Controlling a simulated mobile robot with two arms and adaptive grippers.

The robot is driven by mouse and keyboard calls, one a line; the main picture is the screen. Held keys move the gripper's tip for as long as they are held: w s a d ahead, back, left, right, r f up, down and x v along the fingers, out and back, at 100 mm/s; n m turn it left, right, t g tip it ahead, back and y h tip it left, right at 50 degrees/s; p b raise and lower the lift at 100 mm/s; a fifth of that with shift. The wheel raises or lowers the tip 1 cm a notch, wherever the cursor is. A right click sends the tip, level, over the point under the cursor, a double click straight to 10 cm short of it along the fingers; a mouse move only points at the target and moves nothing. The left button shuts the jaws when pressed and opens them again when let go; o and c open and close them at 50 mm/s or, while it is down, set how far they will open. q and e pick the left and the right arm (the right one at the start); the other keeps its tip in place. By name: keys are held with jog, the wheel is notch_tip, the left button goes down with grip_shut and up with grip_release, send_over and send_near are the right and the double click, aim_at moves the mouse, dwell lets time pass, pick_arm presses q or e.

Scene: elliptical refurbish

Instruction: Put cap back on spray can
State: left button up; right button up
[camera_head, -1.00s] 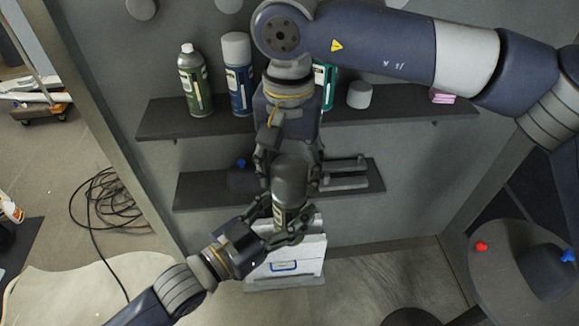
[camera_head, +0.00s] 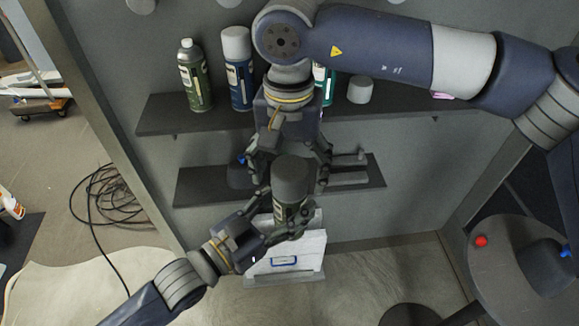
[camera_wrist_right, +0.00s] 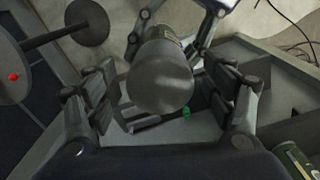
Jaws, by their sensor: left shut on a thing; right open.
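A spray can (camera_head: 280,212) with a green label stands upright in my left gripper (camera_head: 284,222), which is shut around its lower body. A dark grey cap (camera_head: 290,178) sits on top of the can. It also shows as a smooth grey cylinder in the right wrist view (camera_wrist_right: 160,82). The seam between cap and can is not clear enough to tell how firmly it is seated. My right gripper (camera_head: 288,160) is above and behind the can, open. In the right wrist view its fingers (camera_wrist_right: 160,100) stand apart on both sides of the cap, with gaps.
The upper shelf (camera_head: 155,122) holds a green can (camera_head: 195,78), a blue can (camera_head: 238,75), a teal can (camera_head: 326,85) partly hidden by my right arm, and a light grey cap (camera_head: 360,90). A lower shelf (camera_head: 200,190) lies behind the grippers. A white box (camera_head: 300,255) is below. A round table (camera_head: 500,270) stands right.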

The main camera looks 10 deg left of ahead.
jog(key=shift+r, duration=0.1)
notch_tip(320, 180, up, 12)
dwell(0.5)
dwell(0.5)
